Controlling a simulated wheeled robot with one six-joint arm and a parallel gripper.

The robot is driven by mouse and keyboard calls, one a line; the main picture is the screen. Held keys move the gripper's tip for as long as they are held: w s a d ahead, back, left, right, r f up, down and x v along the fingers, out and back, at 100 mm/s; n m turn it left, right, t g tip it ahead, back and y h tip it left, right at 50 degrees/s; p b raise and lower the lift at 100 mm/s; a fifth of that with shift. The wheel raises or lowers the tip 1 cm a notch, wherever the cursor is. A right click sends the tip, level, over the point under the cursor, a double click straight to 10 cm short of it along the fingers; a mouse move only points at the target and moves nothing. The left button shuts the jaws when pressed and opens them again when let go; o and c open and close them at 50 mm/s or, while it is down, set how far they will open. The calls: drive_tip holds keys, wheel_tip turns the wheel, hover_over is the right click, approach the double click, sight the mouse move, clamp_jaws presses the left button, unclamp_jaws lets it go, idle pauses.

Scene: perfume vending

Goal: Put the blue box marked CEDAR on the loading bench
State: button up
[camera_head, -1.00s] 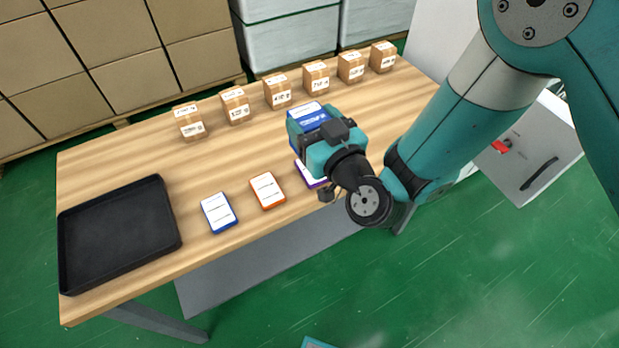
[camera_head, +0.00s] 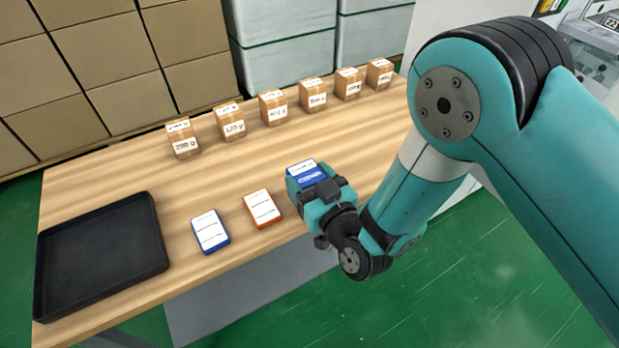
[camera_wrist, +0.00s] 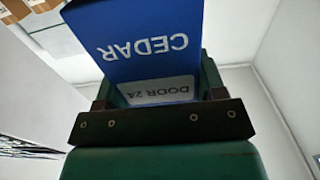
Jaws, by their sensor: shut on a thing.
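The blue box marked CEDAR (camera_head: 304,174) is in my gripper (camera_head: 315,188), near the front edge of the wooden bench (camera_head: 205,180).
A black tray (camera_head: 100,285) sits at the bench's left end. A blue-edged card (camera_head: 210,231) and an orange-edged card (camera_head: 262,208) lie left of my gripper. Several brown cartons, such as the leftmost one (camera_head: 183,143), line the back. Bare wood lies between cartons and cards.

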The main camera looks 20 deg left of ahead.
drive_tip(key=shift+f, duration=0.2)
drive_tip(key=o, duration=1.2)
drive_tip(key=shift+c, duration=0.2)
drive_tip(key=shift+s+d+r, duration=0.1)
drive_tip(key=shift+r, duration=0.1)
drive_tip(key=b+v, duration=0.3)
drive_tip(key=v, duration=0.8)
drive_tip(key=w+d+r+m+g+h, duration=0.3)
drive_tip(key=w+d+r+g+h, duration=0.2)
drive_tip(key=r, duration=0.3)
drive_tip(key=s+d+r+g+h, duration=0.1)
drive_tip(key=s+d+r+g, duration=0.2)
drive_tip(key=d+r, duration=0.3)
drive_tip(key=shift+s+d+g+h, duration=0.3)
drive_tip(key=shift+s+d+h, duration=0.1)
drive_tip(key=shift+s+d, duration=0.3)
drive_tip(key=shift+o, duration=0.4)
drive_tip(key=s+d+r+g+h, duration=0.2)
drive_tip(key=s+d+r+g, duration=0.1)
drive_tip(key=s+d, duration=0.5)
drive_tip(key=shift+s+d+r+h, duration=0.2)
drive_tip(key=shift+s+r+h, duration=0.1)
drive_tip(key=shift+r+h, duration=0.15)
